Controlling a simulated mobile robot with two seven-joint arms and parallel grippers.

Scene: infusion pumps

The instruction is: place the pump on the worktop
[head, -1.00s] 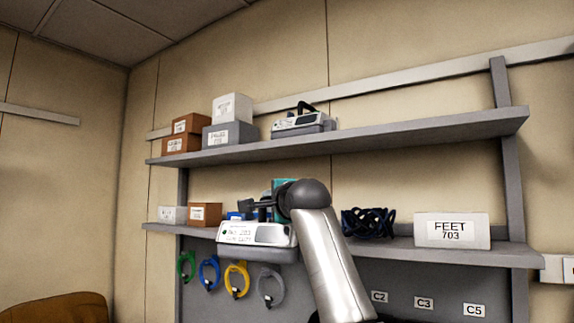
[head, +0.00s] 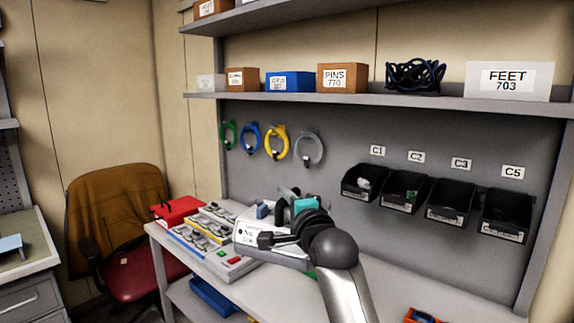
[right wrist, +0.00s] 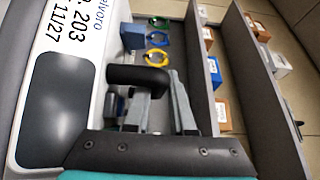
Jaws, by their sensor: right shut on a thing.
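The white and grey pump (head: 247,236) hangs from my right gripper (head: 285,207), in front of the bench. In the right wrist view the pump's label and dark screen (right wrist: 60,95) fill the left side. There the fingers of my right gripper (right wrist: 157,95) are shut around its black handle (right wrist: 140,77). The grey worktop (head: 400,297) lies below and behind the pump. The arm hides part of it, and I cannot tell the gap between pump and worktop. My left gripper is in neither view.
A tray of tools and parts (head: 205,228) and a red box (head: 178,209) occupy the worktop's left end. Black bins (head: 408,192) hang on the back panel below a loaded shelf (head: 350,97). An orange item (head: 422,315) is at the lower right. The worktop's right-middle looks clear.

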